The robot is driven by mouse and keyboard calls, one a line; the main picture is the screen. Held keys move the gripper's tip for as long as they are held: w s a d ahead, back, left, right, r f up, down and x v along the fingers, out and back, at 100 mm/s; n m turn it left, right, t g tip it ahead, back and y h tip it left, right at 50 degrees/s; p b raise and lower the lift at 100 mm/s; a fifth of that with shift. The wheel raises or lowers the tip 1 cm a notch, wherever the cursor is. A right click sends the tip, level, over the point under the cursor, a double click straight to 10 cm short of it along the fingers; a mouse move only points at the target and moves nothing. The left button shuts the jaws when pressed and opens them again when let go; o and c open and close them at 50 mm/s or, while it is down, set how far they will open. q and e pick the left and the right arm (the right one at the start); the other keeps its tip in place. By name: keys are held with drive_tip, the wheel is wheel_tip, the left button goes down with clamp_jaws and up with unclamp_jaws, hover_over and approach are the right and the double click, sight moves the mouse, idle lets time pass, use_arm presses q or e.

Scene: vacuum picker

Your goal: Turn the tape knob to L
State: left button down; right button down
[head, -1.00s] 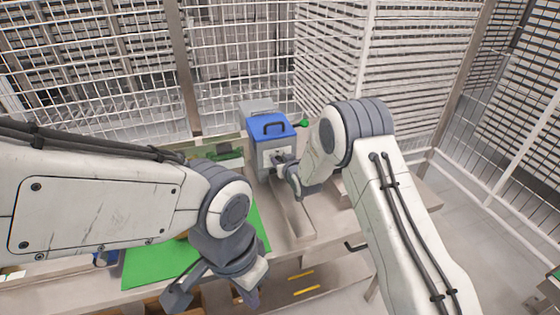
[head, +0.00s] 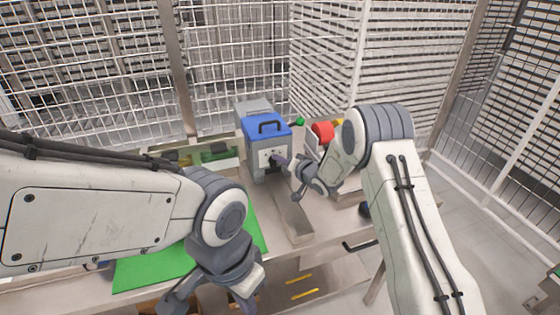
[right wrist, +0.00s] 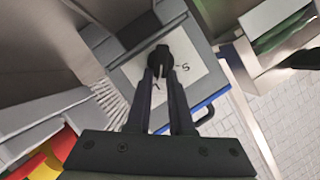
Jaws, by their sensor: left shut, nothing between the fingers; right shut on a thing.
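The tape machine is a grey box with a blue lid (head: 267,127) at the back of the bench. Its white front panel (head: 264,157) carries a dark knob, which shows in the right wrist view (right wrist: 160,58) with a letter S on the label beside it; other marks are partly hidden by the fingers. My right gripper (head: 281,161) reaches the panel from the right, and its two fingers are shut on the knob. My left gripper (head: 243,303) is shut and empty at the bottom of the head view, over the bench's front edge, well away from the machine.
A green mat (head: 150,269) lies on the bench at left. Green items (head: 215,151) sit in a tray left of the machine. A red round thing (head: 322,131) stands at its right, behind my right arm. Wire mesh fencing (head: 230,60) closes off the back.

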drive_tip(key=shift+w+f+m, duration=0.1)
drive_tip(key=shift+m, duration=0.3)
drive_tip(key=shift+y, duration=0.3)
drive_tip(key=c, duration=0.8)
unclamp_jaws()
drive_tip(key=shift+d, duration=0.15)
